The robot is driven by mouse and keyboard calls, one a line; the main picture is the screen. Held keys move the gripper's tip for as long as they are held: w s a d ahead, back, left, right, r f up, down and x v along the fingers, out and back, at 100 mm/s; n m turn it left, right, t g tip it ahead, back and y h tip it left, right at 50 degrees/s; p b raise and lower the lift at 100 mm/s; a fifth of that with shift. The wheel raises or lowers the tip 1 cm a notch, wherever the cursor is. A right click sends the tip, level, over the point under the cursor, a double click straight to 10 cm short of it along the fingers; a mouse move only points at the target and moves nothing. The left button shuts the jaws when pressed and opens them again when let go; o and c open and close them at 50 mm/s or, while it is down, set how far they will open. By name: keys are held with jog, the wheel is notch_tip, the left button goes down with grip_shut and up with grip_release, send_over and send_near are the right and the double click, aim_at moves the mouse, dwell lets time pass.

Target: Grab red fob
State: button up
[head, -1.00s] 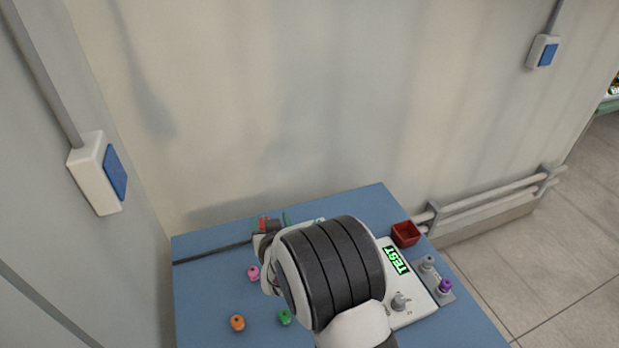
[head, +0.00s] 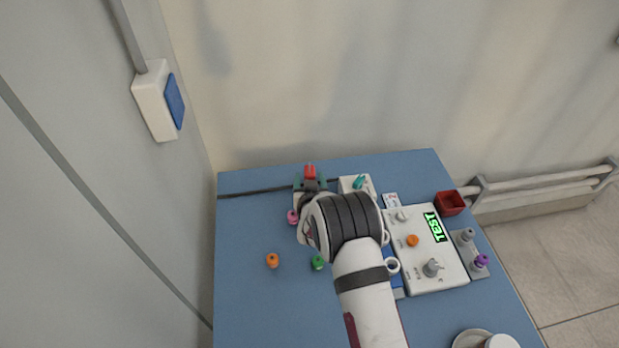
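A small red fob (head: 310,171) is at the far left part of the blue table, right at the tip of my gripper (head: 310,184). The dark fingers reach up to the fob's near side. A teal-green piece shows on both sides of the fingers there. I cannot tell from this view whether the fingers are closed on the fob or only beside it. My wrist hides part of the table behind and below it.
A pink knob (head: 292,217), an orange one (head: 272,260) and a green one (head: 318,263) stand near my wrist. The table's left front is clear.

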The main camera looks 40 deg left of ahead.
grip_shut()
